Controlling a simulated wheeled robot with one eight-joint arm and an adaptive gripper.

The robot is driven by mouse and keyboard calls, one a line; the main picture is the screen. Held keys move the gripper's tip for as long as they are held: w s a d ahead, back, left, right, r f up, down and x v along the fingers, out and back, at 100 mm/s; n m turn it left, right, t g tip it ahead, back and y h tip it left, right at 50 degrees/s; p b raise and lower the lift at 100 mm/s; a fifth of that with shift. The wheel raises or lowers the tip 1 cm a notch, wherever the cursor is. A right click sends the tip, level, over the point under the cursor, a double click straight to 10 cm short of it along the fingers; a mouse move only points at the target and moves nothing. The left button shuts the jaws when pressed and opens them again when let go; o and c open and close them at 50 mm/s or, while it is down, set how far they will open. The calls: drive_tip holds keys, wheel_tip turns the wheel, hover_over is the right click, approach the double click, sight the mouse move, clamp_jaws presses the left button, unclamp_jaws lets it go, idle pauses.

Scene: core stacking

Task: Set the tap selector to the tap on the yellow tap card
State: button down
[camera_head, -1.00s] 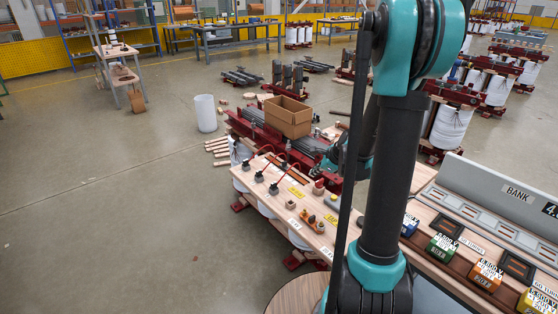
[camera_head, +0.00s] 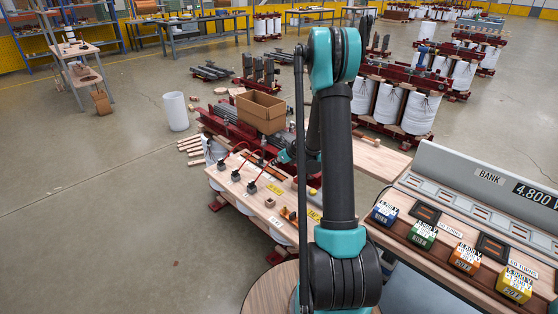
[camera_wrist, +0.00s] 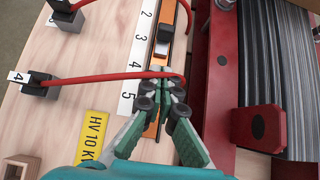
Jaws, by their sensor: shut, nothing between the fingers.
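The tap selector (camera_wrist: 155,120) is an orange slot beside a white strip marked 2, 3, 4, 5, in the wrist view. Its dark slider knob (camera_wrist: 165,33) stands about beside 3. My gripper (camera_wrist: 171,88) is shut and empty over the slot, between about 4 and 5, apart from the knob. A red cable (camera_wrist: 95,79) runs from a terminal to the fingertips, passing close to or behind them. In the head view my gripper (camera_head: 286,156) is small over the bench, partly behind my arm. A yellow block (camera_head: 514,286) with a white card stands at right; its text is unclear.
Blue (camera_head: 384,213), green (camera_head: 423,235) and orange (camera_head: 465,258) blocks stand along the grey bank panel (camera_head: 455,165). A yellow plate reading HV 10 K (camera_wrist: 94,138) lies left of the slot. A red rail (camera_wrist: 215,85) rises right of it. A cardboard box (camera_head: 262,112) stands behind.

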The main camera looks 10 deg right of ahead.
sight(262, 162)
drive_tip(key=w, duration=0.1)
drive_tip(key=w+a+f, duration=0.1)
drive_tip(key=w+a, duration=0.1)
drive_tip(key=shift+w+a+f, duration=0.25)
drive_tip(key=shift+w+f, duration=0.1)
drive_tip(key=shift+w, duration=0.05)
drive_tip(key=shift+w+a, duration=0.3)
drive_tip(key=shift+w, duration=0.1)
drive_tip(key=w+a, duration=0.2)
drive_tip(key=w, duration=0.2)
drive_tip(key=shift+w+a, duration=0.15)
drive_tip(key=shift+a, duration=0.25)
